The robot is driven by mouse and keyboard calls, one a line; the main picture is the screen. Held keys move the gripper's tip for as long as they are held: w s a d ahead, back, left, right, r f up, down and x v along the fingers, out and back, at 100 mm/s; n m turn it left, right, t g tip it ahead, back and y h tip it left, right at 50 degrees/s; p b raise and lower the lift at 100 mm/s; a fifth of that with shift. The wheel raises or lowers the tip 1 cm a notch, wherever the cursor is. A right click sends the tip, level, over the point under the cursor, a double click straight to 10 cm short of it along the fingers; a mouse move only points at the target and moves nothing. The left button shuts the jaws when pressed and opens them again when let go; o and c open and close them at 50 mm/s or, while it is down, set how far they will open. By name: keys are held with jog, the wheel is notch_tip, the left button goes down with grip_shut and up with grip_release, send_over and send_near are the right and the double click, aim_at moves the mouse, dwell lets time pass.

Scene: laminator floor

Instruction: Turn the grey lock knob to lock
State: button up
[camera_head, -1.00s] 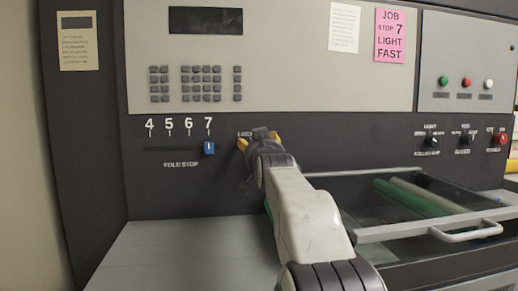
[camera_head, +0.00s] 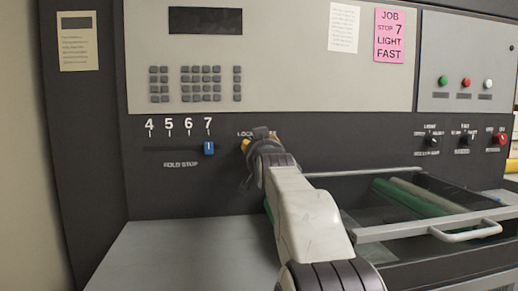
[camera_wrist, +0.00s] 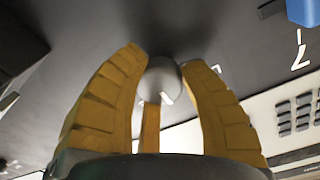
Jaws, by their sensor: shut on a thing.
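The grey lock knob (camera_wrist: 161,80) stands out from the dark panel, between the yellow fingers of my gripper (camera_wrist: 163,60) in the wrist view. The fingers are closed around it, and a white mark shows on its lower part. In the head view my gripper (camera_head: 259,144) is at the panel, just right of the fold stop, and hides the knob. The LOCK lettering (camera_head: 246,134) shows to the left above it, and the end of another word shows on its right. I cannot read the knob's exact position.
The blue fold stop slider (camera_head: 209,148) sits under 7, left of my gripper. A glass-topped tray with a handle (camera_head: 466,233) lies to the lower right. Small knobs (camera_head: 432,141) and a red knob (camera_head: 500,139) are farther right. A pink note (camera_head: 390,36) hangs above.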

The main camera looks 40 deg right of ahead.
jog(key=shift+f, duration=0.15)
jog(key=shift+n+b, duration=0.4)
jog(key=shift+n, duration=2.6)
jog(key=shift+w, duration=0.1)
jog(key=o, duration=1.2)
jog(key=v, duration=1.2)
jog(key=shift+f, duration=0.15)
